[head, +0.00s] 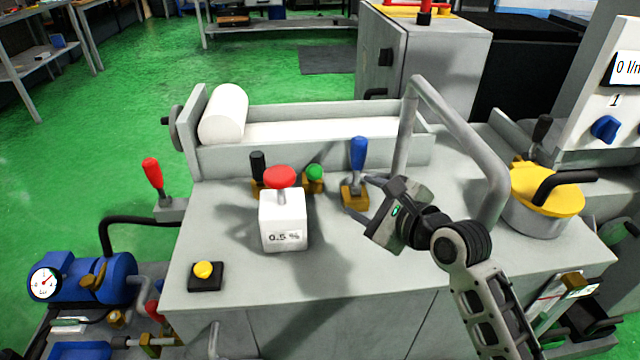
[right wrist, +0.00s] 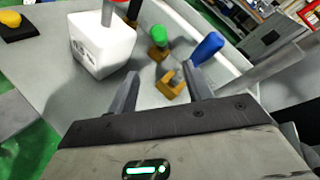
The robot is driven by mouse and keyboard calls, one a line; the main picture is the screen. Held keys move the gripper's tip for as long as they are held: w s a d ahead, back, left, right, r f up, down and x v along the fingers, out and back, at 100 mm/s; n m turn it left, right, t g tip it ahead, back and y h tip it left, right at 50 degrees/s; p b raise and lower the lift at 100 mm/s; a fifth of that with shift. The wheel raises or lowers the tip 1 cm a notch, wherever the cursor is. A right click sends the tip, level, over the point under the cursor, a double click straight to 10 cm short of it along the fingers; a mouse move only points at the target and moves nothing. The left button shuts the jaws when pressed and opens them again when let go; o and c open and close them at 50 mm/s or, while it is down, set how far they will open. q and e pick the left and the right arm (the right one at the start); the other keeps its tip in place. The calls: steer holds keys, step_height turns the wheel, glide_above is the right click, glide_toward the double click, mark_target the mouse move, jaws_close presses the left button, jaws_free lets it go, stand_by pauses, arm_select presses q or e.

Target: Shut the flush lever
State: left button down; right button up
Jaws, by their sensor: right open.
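No label shows which handle is the flush lever. A blue-handled lever (head: 358,153) stands upright on a brass base (head: 353,197) on the machine top. In the right wrist view its blue handle (right wrist: 207,47) leans behind the right finger, and its brass base (right wrist: 171,84) shows between the fingers. My right gripper (head: 360,197) is open and empty, just to the right of the lever's base. Its two fingers (right wrist: 164,82) point toward the base; whether they touch it I cannot tell. My left gripper is not in view.
A white box with a red knob (head: 283,220), a black-handled lever (head: 258,168) and a green knob (head: 314,172) stand left of the blue lever. A grey bent pipe (head: 455,125) rises behind my right gripper. A yellow-lidded pot (head: 545,200) is at right.

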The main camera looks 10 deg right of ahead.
mark_target(320, 175)
steer(key=b+x, duration=0.3)
steer(key=x, duration=1.2)
steer(key=shift+w+a+f, duration=0.1)
steer(key=shift+w+a, duration=0.05)
steer(key=shift+w, duration=0.05)
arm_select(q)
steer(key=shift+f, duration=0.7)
